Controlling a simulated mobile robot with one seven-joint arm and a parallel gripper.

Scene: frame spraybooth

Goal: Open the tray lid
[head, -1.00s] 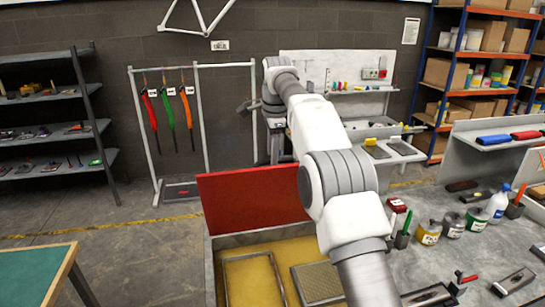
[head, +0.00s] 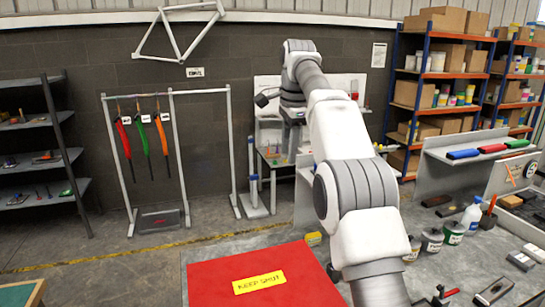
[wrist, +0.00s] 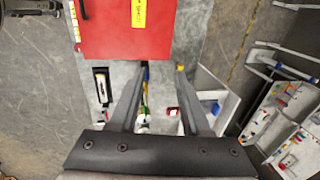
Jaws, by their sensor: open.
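The red tray lid (head: 262,280) lies flat over the tray in the head view, with a yellow label (head: 259,282) reading "KEEP SHUT". The inside of the tray is hidden under it. In the wrist view the lid (wrist: 108,32) shows at the top, with part of its yellow label (wrist: 139,12). My gripper (wrist: 163,72) is open, with nothing seen between its two fingers. Its fingertips appear just below the lid's lower edge in the wrist view; I cannot tell the height gap.
Cans (head: 453,232), a white bottle (head: 471,216) and loose tools stand on the grey bench right of the lid. A rack with hanging coloured tools (head: 162,135) stands behind left. Clear floor lies left of the lid.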

